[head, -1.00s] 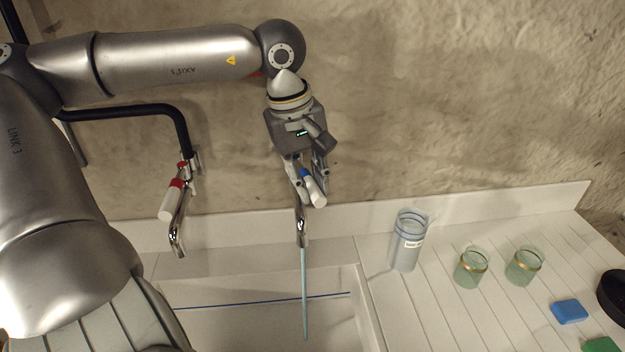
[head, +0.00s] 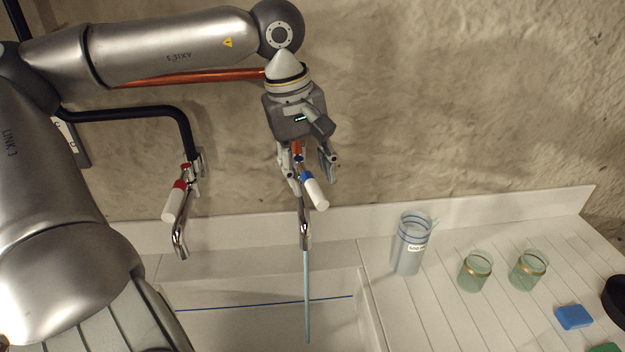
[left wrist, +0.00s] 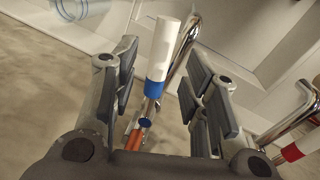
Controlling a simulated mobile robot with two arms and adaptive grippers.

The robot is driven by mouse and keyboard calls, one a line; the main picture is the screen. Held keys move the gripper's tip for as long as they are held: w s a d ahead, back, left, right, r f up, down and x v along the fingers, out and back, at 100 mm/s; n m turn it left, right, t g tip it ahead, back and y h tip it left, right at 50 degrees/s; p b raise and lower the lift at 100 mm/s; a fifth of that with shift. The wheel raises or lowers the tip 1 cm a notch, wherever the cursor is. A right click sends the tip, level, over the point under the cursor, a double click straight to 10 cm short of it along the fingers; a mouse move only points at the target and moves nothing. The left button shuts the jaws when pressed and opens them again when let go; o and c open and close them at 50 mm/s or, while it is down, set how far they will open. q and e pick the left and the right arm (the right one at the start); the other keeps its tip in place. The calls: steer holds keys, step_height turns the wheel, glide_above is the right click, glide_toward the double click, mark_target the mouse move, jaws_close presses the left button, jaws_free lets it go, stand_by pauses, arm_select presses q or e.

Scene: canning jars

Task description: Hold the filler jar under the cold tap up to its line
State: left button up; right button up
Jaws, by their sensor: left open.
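The cold tap (head: 305,225) has a white lever with a blue band (head: 315,193). A thin stream of water (head: 307,300) runs from its spout into the sink. My left gripper (head: 309,172) is open at the lever; in the left wrist view the lever (left wrist: 163,55) shows between the spread fingers, with gaps on both sides. A tall clear jar with blue rings and a white label (head: 411,245), seemingly the filler jar, stands upright on the drainboard, away from the stream. I cannot tell its water level. My right gripper is not in view.
The hot tap with a red band (head: 173,205) is to the left. Two small greenish jars with gold bands (head: 475,270) (head: 527,270) stand right of the tall jar. A blue block (head: 573,317) lies near the right edge. The white sink (head: 230,325) looks empty apart from the water.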

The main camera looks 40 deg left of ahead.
arm_select(q)
step_height(320, 180, up, 9)
steer(key=s, duration=0.1)
steer(key=shift+s+a, duration=0.3)
steer(key=shift+a, duration=0.1)
stand_by(0.3)
